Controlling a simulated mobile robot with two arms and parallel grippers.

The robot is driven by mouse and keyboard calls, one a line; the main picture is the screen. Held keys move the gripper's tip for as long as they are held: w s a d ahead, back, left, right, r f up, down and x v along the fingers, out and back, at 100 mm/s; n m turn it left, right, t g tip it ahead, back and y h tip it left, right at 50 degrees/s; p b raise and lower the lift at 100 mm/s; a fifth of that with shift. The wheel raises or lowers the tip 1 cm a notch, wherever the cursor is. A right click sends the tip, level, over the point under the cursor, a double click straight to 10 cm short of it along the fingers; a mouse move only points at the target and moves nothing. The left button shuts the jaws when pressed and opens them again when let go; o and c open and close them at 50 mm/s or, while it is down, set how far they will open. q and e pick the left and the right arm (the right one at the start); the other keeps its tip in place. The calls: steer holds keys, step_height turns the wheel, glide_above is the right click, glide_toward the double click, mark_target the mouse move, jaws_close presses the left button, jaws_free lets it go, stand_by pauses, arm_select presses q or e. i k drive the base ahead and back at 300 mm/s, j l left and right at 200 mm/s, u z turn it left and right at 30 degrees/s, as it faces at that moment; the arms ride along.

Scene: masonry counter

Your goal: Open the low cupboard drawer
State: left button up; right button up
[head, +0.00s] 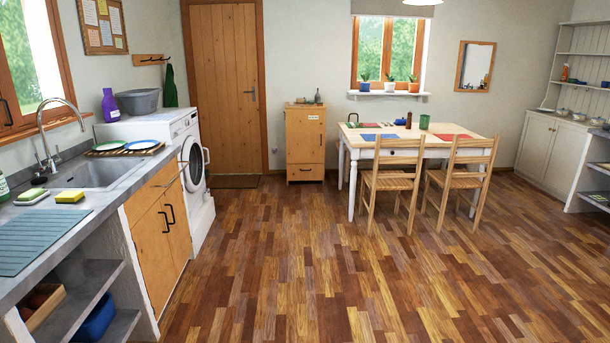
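A low wooden cupboard (304,136) stands against the far wall, right of the wooden door, in the head view. It has a door panel above and a drawer (304,174) at the bottom, just above the floor. The drawer front looks flush, so it appears shut. A small dark handle shows on the drawer front. A small label is on the upper panel, and a few small items stand on its top. The cupboard is far from me, across the room. Neither of my grippers is in view.
The wooden floor (290,270) is clear between me and the cupboard. The counter (95,215) and washing machine (185,165) line the left. A dining table (440,147) with two chairs (392,185) stands right of the cupboard. A mat (236,182) lies by the door.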

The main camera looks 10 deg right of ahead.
mark_target(309, 172)
steer(key=i+z, duration=0.35)
steer(key=i, duration=7.1)
steer(key=i+u, duration=0.2)
steer(key=i, duration=0.5)
steer(key=i+l+u, duration=0.2)
steer(key=i, duration=0.5)
